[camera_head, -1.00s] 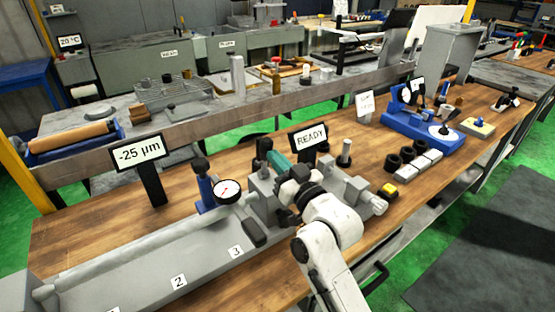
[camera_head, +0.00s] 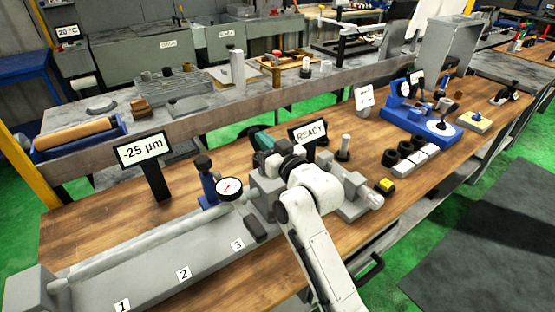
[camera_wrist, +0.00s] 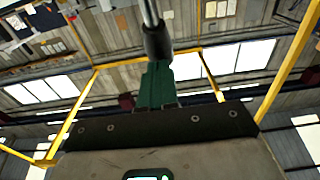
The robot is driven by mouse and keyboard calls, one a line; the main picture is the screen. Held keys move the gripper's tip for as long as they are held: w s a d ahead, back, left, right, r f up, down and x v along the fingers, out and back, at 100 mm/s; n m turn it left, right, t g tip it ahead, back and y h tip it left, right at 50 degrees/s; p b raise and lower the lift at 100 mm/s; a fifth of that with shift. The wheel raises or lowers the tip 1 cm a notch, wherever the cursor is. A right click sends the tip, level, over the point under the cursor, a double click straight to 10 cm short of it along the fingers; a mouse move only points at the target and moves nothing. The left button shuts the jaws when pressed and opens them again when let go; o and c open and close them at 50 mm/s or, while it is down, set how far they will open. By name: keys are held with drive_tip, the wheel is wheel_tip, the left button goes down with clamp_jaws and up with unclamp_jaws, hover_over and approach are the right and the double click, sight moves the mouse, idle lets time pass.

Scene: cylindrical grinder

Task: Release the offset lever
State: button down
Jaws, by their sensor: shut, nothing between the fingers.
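In the wrist view, a thin metal rod with a dark grip (camera_wrist: 157,42) comes down from the top edge to the tips of my green fingers. It looks like the offset lever. My gripper (camera_wrist: 158,72) is shut, with its tips at or just behind the dark grip; whether they touch cannot be told. In the head view, green parts of my gripper (camera_head: 263,141) show at the headstock, left of the READY sign (camera_head: 309,132). My white arm hides the machine there, and I cannot make out the lever in that view.
The grinder bed (camera_head: 150,275) with a long shaft (camera_head: 150,244) runs to the lower left. A dial gauge (camera_head: 229,189) and a -25 µm display (camera_head: 142,150) stand behind it. Black and grey blocks (camera_head: 412,152) sit to the right. Bench wood is bare at the left.

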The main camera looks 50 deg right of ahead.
drive_tip(key=shift+w+r, duration=0.1)
drive_tip(key=shift+w, duration=0.2)
drive_tip(key=shift+w+r, duration=0.1)
drive_tip(key=shift+w, duration=0.05)
idle(0.3)
